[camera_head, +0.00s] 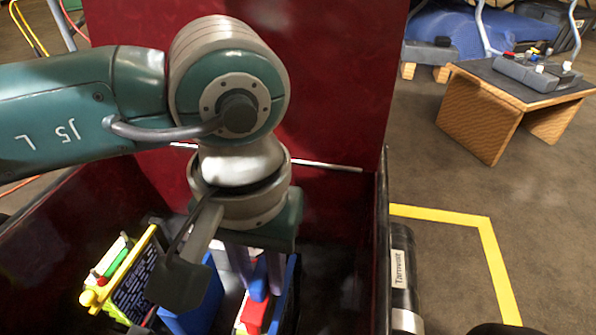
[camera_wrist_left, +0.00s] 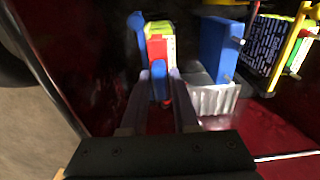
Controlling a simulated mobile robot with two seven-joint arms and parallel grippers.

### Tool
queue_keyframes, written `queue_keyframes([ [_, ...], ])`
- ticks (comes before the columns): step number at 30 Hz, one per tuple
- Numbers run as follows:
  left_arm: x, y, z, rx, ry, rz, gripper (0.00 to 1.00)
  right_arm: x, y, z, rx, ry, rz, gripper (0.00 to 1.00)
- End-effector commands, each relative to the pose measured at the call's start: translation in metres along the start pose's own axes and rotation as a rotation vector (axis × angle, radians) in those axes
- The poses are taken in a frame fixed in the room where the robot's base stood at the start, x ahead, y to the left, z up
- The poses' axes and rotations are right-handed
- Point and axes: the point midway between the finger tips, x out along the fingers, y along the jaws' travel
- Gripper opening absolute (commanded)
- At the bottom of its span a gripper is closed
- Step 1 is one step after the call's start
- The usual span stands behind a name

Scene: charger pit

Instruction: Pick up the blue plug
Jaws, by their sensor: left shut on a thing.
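My left gripper (camera_head: 255,272) reaches down into the dark red box. In the left wrist view its two fingers (camera_wrist_left: 159,88) are shut on the blue plug (camera_wrist_left: 158,78), one finger on each side of it. The plug also shows between the fingers in the head view (camera_head: 259,282). Red parts lie right beside the plug, and I cannot tell whether it touches them. My right gripper is not in view.
The red box (camera_head: 335,85) has high walls around the gripper. Blue blocks (camera_head: 200,305) and a yellow-framed dark panel (camera_head: 133,280) stand left of the gripper. A black cylinder (camera_head: 402,270) is outside the right wall. A wooden bench (camera_head: 480,115) stands farther right.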

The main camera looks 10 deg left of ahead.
Motion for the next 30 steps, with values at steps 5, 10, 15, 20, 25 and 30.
queue_keyframes([
  [5, 0.0, 0.0, 0.0, 0.0, 0.0, 0.0, 0.0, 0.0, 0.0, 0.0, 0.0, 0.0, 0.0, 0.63],
  [10, 0.0, 0.0, 0.0, 0.0, 0.0, 0.0, 0.0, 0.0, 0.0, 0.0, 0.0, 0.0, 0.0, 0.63],
  [15, -0.001, 0.0, 0.0, 0.0, 0.0, 0.0, 0.0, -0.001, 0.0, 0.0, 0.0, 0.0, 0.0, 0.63],
  [20, -0.014, 0.0, 0.0, 0.0, 0.001, 0.0, 0.0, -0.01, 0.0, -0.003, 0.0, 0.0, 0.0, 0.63],
  [25, -0.047, 0.0, -0.001, 0.002, 0.003, 0.0, 0.0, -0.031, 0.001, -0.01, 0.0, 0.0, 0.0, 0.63],
  [30, -0.098, -0.001, -0.001, 0.001, 0.004, -0.001, 0.0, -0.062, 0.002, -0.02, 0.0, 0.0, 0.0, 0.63],
])
